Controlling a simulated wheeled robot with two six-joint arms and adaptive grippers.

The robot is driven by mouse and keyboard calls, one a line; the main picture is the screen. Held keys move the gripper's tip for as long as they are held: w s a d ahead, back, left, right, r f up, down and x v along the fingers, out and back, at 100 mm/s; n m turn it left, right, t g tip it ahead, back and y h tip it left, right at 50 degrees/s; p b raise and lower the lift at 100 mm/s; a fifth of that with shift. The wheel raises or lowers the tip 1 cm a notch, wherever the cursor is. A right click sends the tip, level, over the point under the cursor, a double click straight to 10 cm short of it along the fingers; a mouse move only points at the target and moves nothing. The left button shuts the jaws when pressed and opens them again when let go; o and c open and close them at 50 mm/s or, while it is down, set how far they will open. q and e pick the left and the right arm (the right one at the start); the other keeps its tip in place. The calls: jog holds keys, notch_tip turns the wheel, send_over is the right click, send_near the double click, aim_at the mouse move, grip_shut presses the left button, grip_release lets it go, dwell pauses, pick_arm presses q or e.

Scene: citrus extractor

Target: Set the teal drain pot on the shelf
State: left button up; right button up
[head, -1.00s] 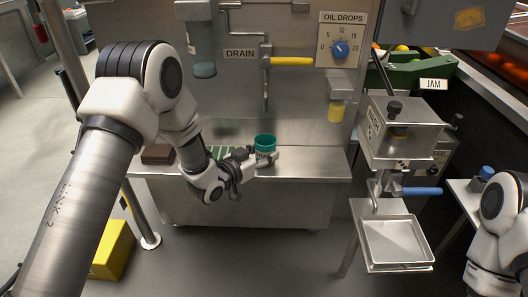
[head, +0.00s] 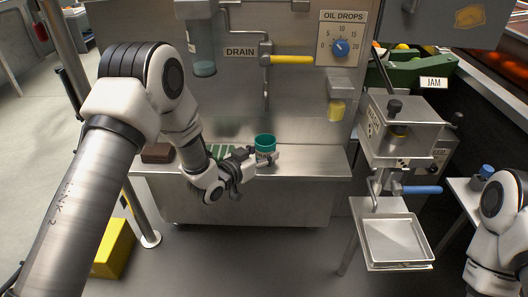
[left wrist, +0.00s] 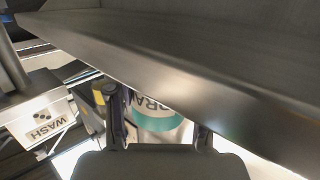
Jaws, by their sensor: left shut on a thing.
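My right gripper is out of view.
The drain valve with a yellow handle (head: 291,60) is above the shelf. A brown block (head: 157,153) and a green slatted piece (head: 222,152) are on its left. A yellow bin (head: 114,250) is on the floor. The shelf right of the pot is clear.

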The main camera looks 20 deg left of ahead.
pick_arm(q)
jog(key=shift+f, duration=0.15)
jog(key=o, duration=1.3)
